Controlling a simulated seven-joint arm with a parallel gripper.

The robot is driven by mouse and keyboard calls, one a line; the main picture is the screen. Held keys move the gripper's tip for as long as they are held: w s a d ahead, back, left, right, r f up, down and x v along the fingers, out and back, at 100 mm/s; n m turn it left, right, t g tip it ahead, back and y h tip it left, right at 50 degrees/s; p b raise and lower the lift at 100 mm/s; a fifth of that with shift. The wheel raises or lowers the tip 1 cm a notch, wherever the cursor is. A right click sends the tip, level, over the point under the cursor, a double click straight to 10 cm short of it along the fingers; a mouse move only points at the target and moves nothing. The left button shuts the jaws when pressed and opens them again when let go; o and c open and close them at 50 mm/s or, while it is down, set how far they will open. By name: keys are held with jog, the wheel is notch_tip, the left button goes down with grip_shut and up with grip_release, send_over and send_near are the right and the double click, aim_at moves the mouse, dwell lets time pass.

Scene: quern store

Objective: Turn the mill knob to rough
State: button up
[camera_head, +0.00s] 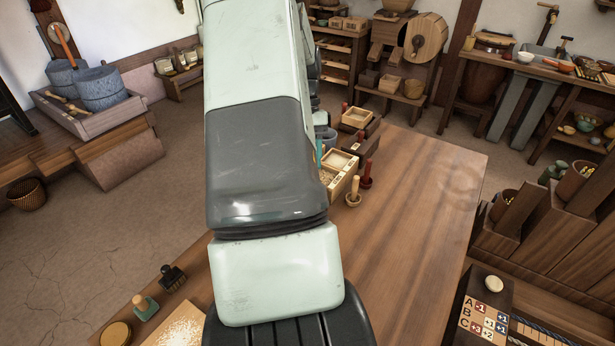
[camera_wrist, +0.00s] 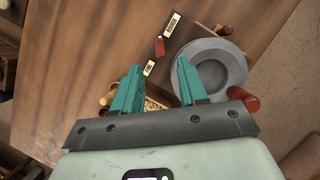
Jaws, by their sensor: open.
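A small red knob (camera_wrist: 159,47) sits at the box's edge, between two pale labels, one farther (camera_wrist: 172,23) and one nearer (camera_wrist: 150,67). Their lettering is too small to read surely. My gripper (camera_wrist: 160,71) is open, its two teal fingers apart and empty. In the picture the knob lies just beyond the gap between the fingertips. I cannot tell the height between them. In the head view my arm hides most of the mill.
A red-handled piece (camera_wrist: 243,98) lies close to the right finger. The table's right half (camera_head: 415,210) is clear. A score board (camera_head: 482,315) stands at front right.

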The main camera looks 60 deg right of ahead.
jog(key=v, duration=0.3)
jog(key=shift+d+r, duration=0.1)
jog(key=shift+r, duration=0.15)
jog(key=shift+w, duration=0.1)
jog(key=w+a+r+n+t+h, duration=0.15)
jog(key=w+a+r, duration=0.25)
jog(key=a+r, duration=0.45)
jog(key=w+a+r+n+t, duration=0.15)
jog(key=w+a+r, duration=0.3)
jog(key=a, duration=0.75)
jog(key=s+a+r+n+t, duration=0.1)
jog(key=s+a+r, duration=0.15)
jog(key=a, duration=0.45)
jog(key=s+a+r+n, duration=0.2)
jog(key=a+r, duration=0.1)
jog(key=a, duration=0.3)
jog(key=s+a+r+n+t+h, duration=0.2)
jog(key=s+a+n+t, duration=0.2)
jog(key=s+a, duration=0.2)
jog(key=s, duration=0.2)
jog(key=shift+s+a+r+n, duration=0.3)
jog(key=shift+s+r, duration=0.05)
